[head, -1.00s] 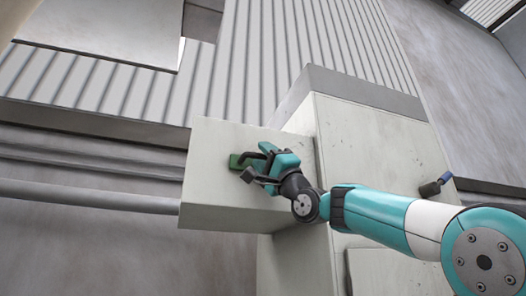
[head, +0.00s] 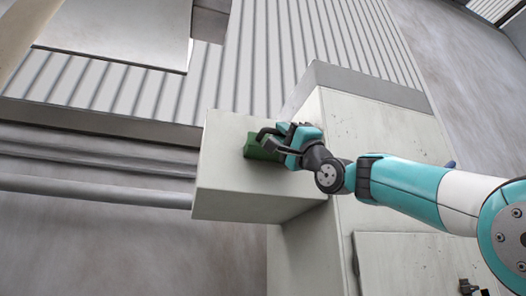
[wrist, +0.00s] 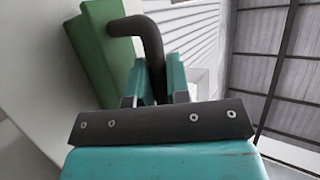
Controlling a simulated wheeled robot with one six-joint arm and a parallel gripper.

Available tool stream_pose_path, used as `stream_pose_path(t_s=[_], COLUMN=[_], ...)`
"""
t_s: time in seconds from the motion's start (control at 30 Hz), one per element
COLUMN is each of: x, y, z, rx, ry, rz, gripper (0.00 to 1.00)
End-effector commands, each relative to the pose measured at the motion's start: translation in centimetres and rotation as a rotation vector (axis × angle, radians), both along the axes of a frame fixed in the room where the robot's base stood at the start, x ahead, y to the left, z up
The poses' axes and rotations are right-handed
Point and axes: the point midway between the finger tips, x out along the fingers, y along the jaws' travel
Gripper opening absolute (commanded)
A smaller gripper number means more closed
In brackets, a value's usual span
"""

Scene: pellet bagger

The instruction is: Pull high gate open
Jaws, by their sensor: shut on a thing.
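The high gate shows as a green block (head: 260,149) on the near face of a pale grey box in the head view. It also shows in the wrist view as a green slab (wrist: 98,40) at upper left. A bent black handle (wrist: 150,35) projects from it, and this handle shows in the head view (head: 266,132). My gripper (head: 280,143) reaches the handle from the right. In the wrist view my gripper (wrist: 152,82) has its fingers shut around the handle's straight part. The fingers partly hide the handle's lower end.
The pale box (head: 225,175) adjoins a larger grey housing (head: 385,135) on the right. Ribbed grey cladding (head: 275,55) rises behind, and a horizontal pipe (head: 95,192) runs to the left. A dark fitting (head: 468,287) shows at lower right. Space left of the box looks open.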

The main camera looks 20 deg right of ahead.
Motion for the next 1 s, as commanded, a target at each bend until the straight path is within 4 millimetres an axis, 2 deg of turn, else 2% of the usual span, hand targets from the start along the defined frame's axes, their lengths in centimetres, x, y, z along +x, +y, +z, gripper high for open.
stream_pose_path(t_s=[0.03, 0.13, 0.47, 0.5, 0.57, 0.6, 0.87, 1.0], x=[-1.0, -1.9, -2.2, -2.2, -2.1, -2.1, -2.1, -2.6], y=[0.1, 0.2, 0.3, 0.3, 0.3, 0.3, 0.3, 0.0], z=[-0.4, -0.2, 0.0, 0.0, 0.0, 0.0, -0.1, -1.1], rx=[-0.002, -0.001, -0.001, -0.002, -0.002, -0.002, -0.001, -0.001], ry=[-0.004, -0.002, 0.000, 0.000, 0.000, 0.000, 0.001, 0.000], rz=[-0.001, 0.000, 0.004, 0.003, 0.003, 0.003, 0.003, 0.001], gripper=[0.00, 0.00, 0.00, 0.24, 0.37, 0.41, 0.41, 0.41])
